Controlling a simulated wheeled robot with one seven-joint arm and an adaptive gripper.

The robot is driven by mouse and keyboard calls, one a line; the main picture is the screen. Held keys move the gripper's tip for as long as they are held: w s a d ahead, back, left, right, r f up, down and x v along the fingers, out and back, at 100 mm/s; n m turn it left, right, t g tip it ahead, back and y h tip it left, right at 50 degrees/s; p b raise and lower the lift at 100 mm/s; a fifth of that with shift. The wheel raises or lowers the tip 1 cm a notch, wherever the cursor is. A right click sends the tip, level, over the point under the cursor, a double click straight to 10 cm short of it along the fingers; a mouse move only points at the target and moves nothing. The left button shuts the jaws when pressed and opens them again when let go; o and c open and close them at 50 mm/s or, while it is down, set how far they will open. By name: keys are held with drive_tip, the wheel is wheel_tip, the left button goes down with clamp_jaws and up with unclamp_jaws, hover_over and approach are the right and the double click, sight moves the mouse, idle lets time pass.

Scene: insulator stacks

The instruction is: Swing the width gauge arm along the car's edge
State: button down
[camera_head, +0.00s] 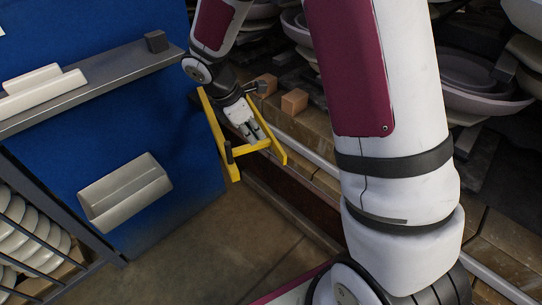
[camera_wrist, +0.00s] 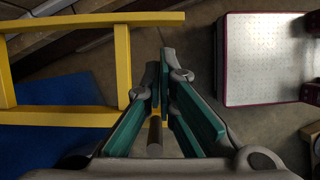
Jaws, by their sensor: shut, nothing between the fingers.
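The width gauge arm (camera_head: 236,170) is a yellow frame with long bars and a cross bar, reaching from the blue panel toward the car. A dark upright handle (camera_head: 228,152) stands near its front corner. In the wrist view the yellow frame (camera_wrist: 122,65) fills the left side, and the dark handle (camera_wrist: 154,135) shows beyond the gap behind my fingertips. My gripper (camera_head: 252,132) is over the frame, its fingers shut with nothing between them; its teal-padded fingers also show in the wrist view (camera_wrist: 164,75). Contact with the frame cannot be told. The car's edge (camera_head: 310,160) runs diagonally beside it.
A blue panel (camera_head: 150,80) with a grey shelf (camera_head: 100,88) and a pale tray (camera_head: 125,192) stands at left. Two small blocks (camera_head: 294,101) and stacked pale insulators (camera_head: 470,85) are on the car. Bare floor (camera_head: 200,260) lies below the frame.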

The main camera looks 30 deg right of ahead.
drive_tip(key=b+x, duration=0.1)
drive_tip(key=x, duration=0.9)
drive_tip(key=shift+w, duration=0.1)
drive_tip(key=w+d+n, duration=0.1)
drive_tip(key=w+d, duration=0.1)
drive_tip(key=d, duration=0.3)
drive_tip(key=w+d+n+t+p, duration=0.1)
drive_tip(key=w+d, duration=0.1)
drive_tip(key=d, duration=0.3)
drive_tip(key=w+d+n, duration=0.1)
drive_tip(key=w+d, duration=0.1)
drive_tip(key=d, duration=0.3)
drive_tip(key=shift+w+d+p, duration=0.3)
drive_tip(key=shift+d, duration=0.05)
